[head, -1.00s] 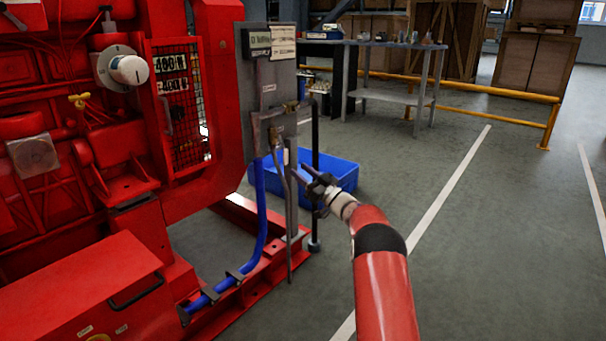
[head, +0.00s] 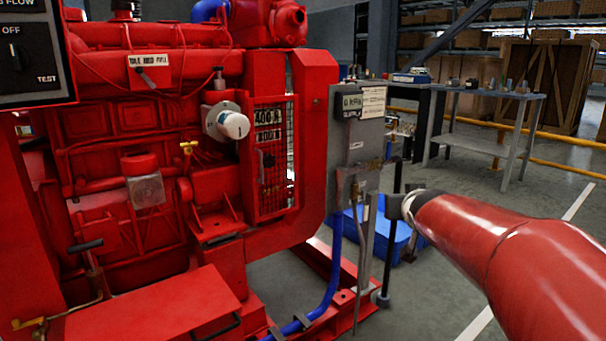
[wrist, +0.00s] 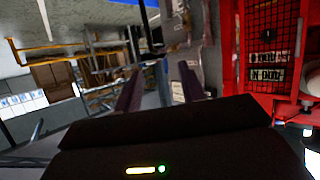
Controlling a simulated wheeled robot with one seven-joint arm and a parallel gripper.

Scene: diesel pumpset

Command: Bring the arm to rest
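My red arm reaches in from the lower right of the head view. My gripper (head: 395,206) is at its far end, in front of the lower part of the grey control box post. Its fingers are mostly hidden behind the wrist there. In the wrist view my gripper (wrist: 160,82) shows two dark fingers standing apart with nothing between them, so it is open and empty. The wrist view looks upside down.
The red diesel pumpset (head: 130,190) fills the left. The grey control box (head: 360,125) stands close to my gripper. A blue bin (head: 405,243) sits on the floor behind it. A grey workbench (head: 490,150) and yellow rail (head: 570,168) are farther back. Floor at right is open.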

